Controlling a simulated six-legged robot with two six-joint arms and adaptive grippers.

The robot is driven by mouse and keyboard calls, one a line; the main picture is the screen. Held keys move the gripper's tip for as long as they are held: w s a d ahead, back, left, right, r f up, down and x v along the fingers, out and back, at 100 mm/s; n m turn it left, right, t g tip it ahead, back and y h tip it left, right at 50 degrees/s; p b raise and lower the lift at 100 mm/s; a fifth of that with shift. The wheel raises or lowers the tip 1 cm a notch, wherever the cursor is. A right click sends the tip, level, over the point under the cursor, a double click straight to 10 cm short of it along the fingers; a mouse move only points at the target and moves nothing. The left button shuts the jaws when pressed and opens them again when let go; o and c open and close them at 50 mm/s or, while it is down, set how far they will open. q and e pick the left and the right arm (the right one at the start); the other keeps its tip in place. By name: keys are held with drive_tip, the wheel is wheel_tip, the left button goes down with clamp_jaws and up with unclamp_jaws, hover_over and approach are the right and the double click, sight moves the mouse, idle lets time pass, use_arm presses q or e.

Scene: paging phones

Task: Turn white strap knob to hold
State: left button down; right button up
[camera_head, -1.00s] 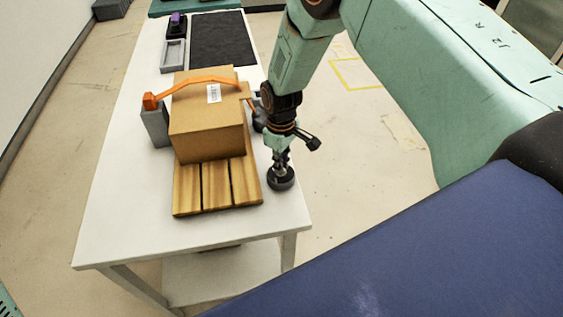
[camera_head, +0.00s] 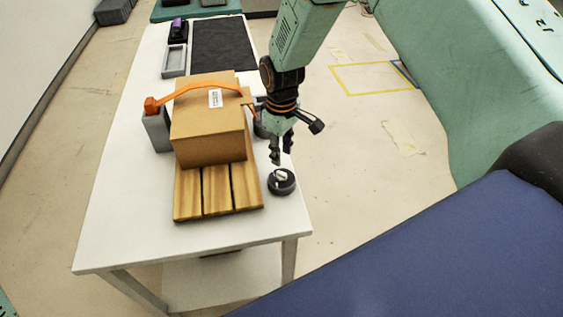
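The white strap knob (camera_head: 281,176) sits on a round dark base (camera_head: 282,189) at the table's right edge, near the front right corner of the wooden pallet. Its white bar lies slightly slanted; no hold marking is readable. My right gripper (camera_head: 281,158) is just above and behind the knob, pointing down. Its two dark fingers are apart with nothing between them, clear of the knob. My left gripper is not in view.
The box stands on a wooden pallet (camera_head: 217,191) on the white table (camera_head: 125,190). A second dark round piece (camera_head: 260,126) is partly hidden behind my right gripper. A grey tray (camera_head: 175,61), a purple-and-black item (camera_head: 178,28) and a black mat (camera_head: 224,45) lie farther back.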

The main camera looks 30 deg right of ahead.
drive_tip(key=shift+r, duration=2.8)
drive_tip(key=shift+m, duration=0.9)
drive_tip(key=s+f, duration=0.5)
drive_tip(key=f, duration=0.1)
drive_tip(key=s+a+f, duration=0.1)
drive_tip(key=s+f, duration=0.2)
drive_tip(key=f, duration=0.1)
drive_tip(key=shift+s, duration=0.3)
drive_tip(key=shift+m, duration=0.7)
drive_tip(key=s+f, duration=0.1)
drive_tip(key=s, duration=0.1)
drive_tip(key=s+f, duration=0.2)
drive_tip(key=s, duration=0.1)
drive_tip(key=s+f, duration=0.2)
drive_tip(key=shift+s+a, duration=0.3)
drive_tip(key=shift+s, duration=0.1)
drive_tip(key=s+f+m, duration=0.2)
drive_tip(key=s+m, duration=0.1)
drive_tip(key=s, duration=1.5)
wheel_tip(320, 180, down, 14)
drive_tip(key=b, duration=1.3)
drive_tip(key=shift+w+a+r+b, duration=0.2)
drive_tip(key=shift+a+r+b, duration=0.05)
drive_tip(key=shift+b, duration=0.15)
